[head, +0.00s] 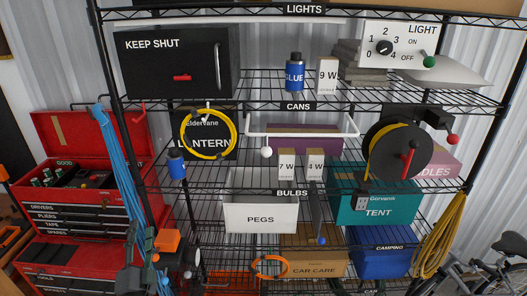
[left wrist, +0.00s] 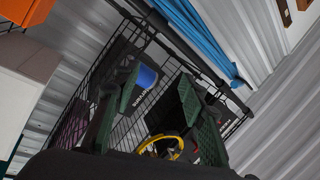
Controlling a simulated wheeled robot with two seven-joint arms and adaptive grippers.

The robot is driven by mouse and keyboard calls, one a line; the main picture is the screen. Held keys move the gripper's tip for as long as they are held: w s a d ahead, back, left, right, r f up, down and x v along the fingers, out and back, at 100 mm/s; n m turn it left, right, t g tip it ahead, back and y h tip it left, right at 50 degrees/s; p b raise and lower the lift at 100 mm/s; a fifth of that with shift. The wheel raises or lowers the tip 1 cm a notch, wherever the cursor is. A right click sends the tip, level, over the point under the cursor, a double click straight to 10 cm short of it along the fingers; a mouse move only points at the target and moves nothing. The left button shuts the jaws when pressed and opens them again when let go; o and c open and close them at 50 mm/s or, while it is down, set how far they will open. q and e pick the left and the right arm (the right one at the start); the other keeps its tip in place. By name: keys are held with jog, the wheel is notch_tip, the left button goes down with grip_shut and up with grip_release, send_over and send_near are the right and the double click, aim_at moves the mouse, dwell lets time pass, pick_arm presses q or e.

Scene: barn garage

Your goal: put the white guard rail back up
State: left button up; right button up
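The white guard rail (head: 300,135) is a thin bar with bent ends, in the head view in front of the shelf labelled CANS, ahead of a purple box. A white ball (head: 266,152) hangs just under its left part. My left gripper (head: 140,250) is low at the left, in front of the red tool chest, well apart from the rail. In the left wrist view my left gripper (left wrist: 157,85) has its dark green fingers spread, with nothing held. The rail cannot be made out in that view. My right gripper is not in view.
A yellow cable coil (head: 208,134) and a blue can (head: 177,164) are at the rack's left side. Blue straps (head: 118,165) hang by the left post. A cable reel (head: 398,150) is close to the rail's right end. White cartons (head: 286,164) stand below the rail.

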aim_at(264, 154)
pick_arm(q)
jog(key=d+r+m+t+h, duration=0.5)
jog(key=d+r+m+h, duration=0.7)
jog(key=r, duration=0.4)
jog(key=w+d+r+m+g+h+p, duration=0.1)
jog(key=d+r+m+g+h, duration=0.2)
jog(key=d+m, duration=0.5)
jog(key=w+d+r+m+g+h, duration=0.1)
jog(key=d+r+m+g+h, duration=0.2)
jog(key=d+m, duration=0.5)
jog(key=w+d+r+m+g+h+p, duration=0.1)
jog(key=w+d+r+m+g+h, duration=0.1)
jog(key=d+m+g+h, duration=0.3)
jog(key=shift+d+r+m+g+p, duration=0.1)
jog(key=shift+d+r+m+g, duration=0.2)
jog(key=shift+d+m, duration=0.3)
jog(key=shift+d+r+m+g+p, duration=0.1)
jog(key=shift+d+r+m+g, duration=0.05)
jog(key=shift+d+m+g, duration=0.45)
jog(key=shift+d+r+m+g+p, duration=0.1)
jog(key=shift+d+r+m+g, duration=0.15)
jog(key=shift+d+m, duration=0.35)
jog(key=shift+w+d+r, duration=0.1)
jog(key=shift+w+d, duration=0.05)
jog(key=shift+w, duration=0.1)
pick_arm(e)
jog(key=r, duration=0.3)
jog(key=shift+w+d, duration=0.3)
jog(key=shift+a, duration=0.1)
